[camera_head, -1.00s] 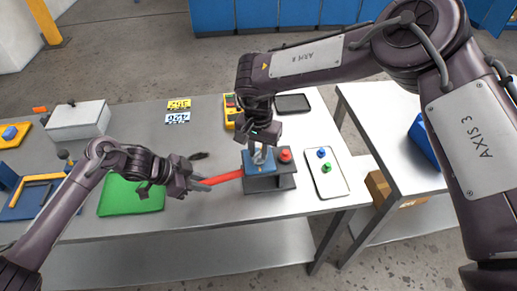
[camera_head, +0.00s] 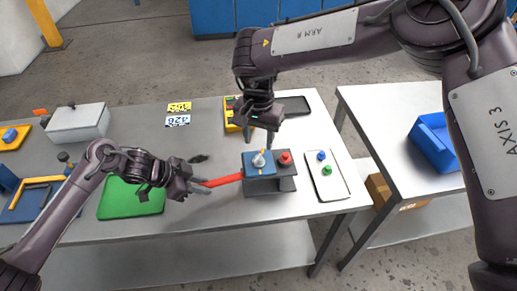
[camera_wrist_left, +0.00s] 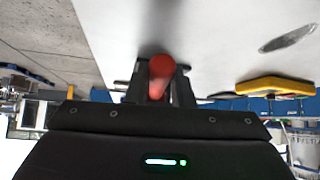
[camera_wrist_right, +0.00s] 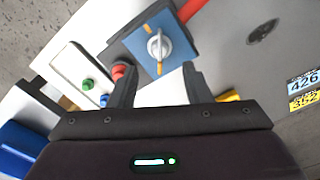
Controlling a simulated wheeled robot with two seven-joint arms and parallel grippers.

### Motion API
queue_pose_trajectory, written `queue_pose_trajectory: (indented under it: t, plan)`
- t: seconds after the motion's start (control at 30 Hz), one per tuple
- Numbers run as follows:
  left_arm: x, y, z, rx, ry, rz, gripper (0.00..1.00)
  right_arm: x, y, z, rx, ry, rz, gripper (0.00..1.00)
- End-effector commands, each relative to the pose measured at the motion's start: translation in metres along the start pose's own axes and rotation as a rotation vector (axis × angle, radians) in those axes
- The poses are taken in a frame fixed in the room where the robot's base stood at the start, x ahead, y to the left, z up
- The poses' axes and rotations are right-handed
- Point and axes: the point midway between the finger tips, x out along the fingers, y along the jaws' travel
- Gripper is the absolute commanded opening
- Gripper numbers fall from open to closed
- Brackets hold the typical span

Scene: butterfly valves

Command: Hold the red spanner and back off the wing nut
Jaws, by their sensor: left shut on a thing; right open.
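The red spanner (camera_head: 222,181) lies level, with its far end at the left side of the blue-topped block. My left gripper (camera_head: 203,189) is shut on its near end; in the left wrist view the spanner's red end (camera_wrist_left: 160,68) sits between the fingers. The silver wing nut (camera_head: 259,160) stands on the blue plate (camera_head: 250,170), with an orange mark beside it; it also shows in the right wrist view (camera_wrist_right: 158,47). My right gripper (camera_head: 261,136) is open and empty, above and behind the nut, not touching it. The spanner's jaw end is hidden.
A red button (camera_head: 285,157) sits on the grey block right of the nut. A tray (camera_head: 327,188) holds a blue and a green knob. A yellow device (camera_head: 233,122) and a dark tablet (camera_head: 294,105) lie behind. A green mat (camera_head: 130,197) lies left.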

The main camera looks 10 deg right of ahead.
Motion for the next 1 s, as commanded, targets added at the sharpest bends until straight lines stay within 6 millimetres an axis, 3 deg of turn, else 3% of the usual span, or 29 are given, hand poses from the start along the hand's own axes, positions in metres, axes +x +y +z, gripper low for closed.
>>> queue_pose_trajectory:
  t: [0.1, 0.3, 0.67, 0.7, 0.8, 1.0]
  plan:
    - [-0.001, -0.001, -0.001, 0.0, 0.002, -0.004, 0.0, -0.026, 0.0, 0.0, -0.001, 0.002, -0.001, 0.44]
    - [-0.001, -0.001, -0.001, 0.0, 0.002, -0.003, 0.0, -0.052, 0.0, 0.0, -0.002, 0.0, 0.002, 0.44]
    - [-0.001, -0.001, -0.001, 0.001, 0.001, -0.002, 0.0, -0.059, 0.0, 0.001, -0.002, -0.003, 0.003, 0.44]
    - [-0.001, -0.001, -0.001, 0.001, 0.001, -0.002, 0.25, -0.059, 0.0, 0.001, -0.002, -0.003, 0.002, 0.44]
    - [0.0, -0.001, -0.001, 0.001, 0.001, -0.002, 0.38, -0.059, 0.0, 0.001, -0.001, -0.002, 0.002, 0.44]
    - [0.0, 0.0, 0.0, 0.0, 0.0, 0.0, 0.4, -0.059, 0.0, 0.001, -0.001, -0.002, 0.002, 0.44]
